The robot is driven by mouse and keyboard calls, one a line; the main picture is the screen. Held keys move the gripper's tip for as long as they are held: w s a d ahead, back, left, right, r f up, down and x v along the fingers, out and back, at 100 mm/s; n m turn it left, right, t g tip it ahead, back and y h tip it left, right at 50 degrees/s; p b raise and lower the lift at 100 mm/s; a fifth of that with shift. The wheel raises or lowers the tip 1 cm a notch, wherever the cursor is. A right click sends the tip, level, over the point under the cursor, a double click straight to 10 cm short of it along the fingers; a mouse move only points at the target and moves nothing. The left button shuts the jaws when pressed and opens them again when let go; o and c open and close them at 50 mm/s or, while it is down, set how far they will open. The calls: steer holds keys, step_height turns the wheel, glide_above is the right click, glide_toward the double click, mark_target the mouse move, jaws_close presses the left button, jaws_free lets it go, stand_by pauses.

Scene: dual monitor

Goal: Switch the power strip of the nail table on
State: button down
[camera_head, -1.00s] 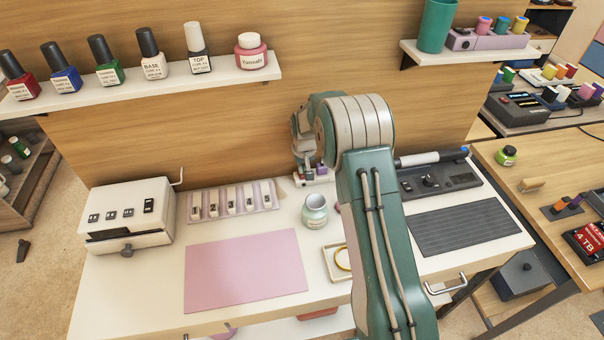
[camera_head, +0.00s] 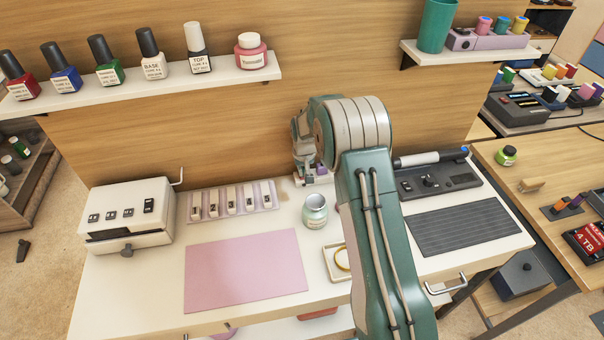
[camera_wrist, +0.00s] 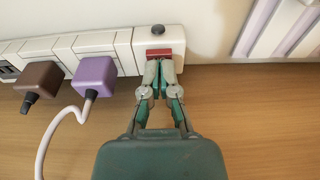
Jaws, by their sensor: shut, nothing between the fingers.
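The white power strip (camera_wrist: 110,47) lies along the back of the nail table (camera_head: 130,285), by the wooden back panel. In the wrist view, its red switch (camera_wrist: 159,53) is at one end, beside a round dark button (camera_wrist: 158,30). My gripper (camera_wrist: 160,66) is shut and empty, with its fingertips right at the switch's near edge, covering part of it. I cannot tell whether they touch or press it, nor which way the switch is set. In the head view, my gripper (camera_head: 303,178) is at the strip, which is mostly hidden by my arm.
A purple plug (camera_wrist: 95,76) and a brown plug (camera_wrist: 40,78) sit in the strip, left of my gripper in the wrist view; a pale cable runs from the purple one. In the head view, a jar (camera_head: 315,212) and a rack of nail tips (camera_head: 233,200) stand nearby.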

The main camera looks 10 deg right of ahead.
steer(key=shift+f, duration=0.3)
steer(key=shift+r, duration=3.5)
steer(key=shift+r, duration=0.1)
steer(key=s+r+t, duration=0.2)
steer(key=s+r, duration=1.4)
steer(key=r, duration=0.4)
steer(key=s+r+t, duration=0.1)
steer(key=s+r, duration=0.2)
steer(key=s, duration=2)
steer(key=shift+r+t, duration=0.15)
steer(key=shift+t, duration=0.25)
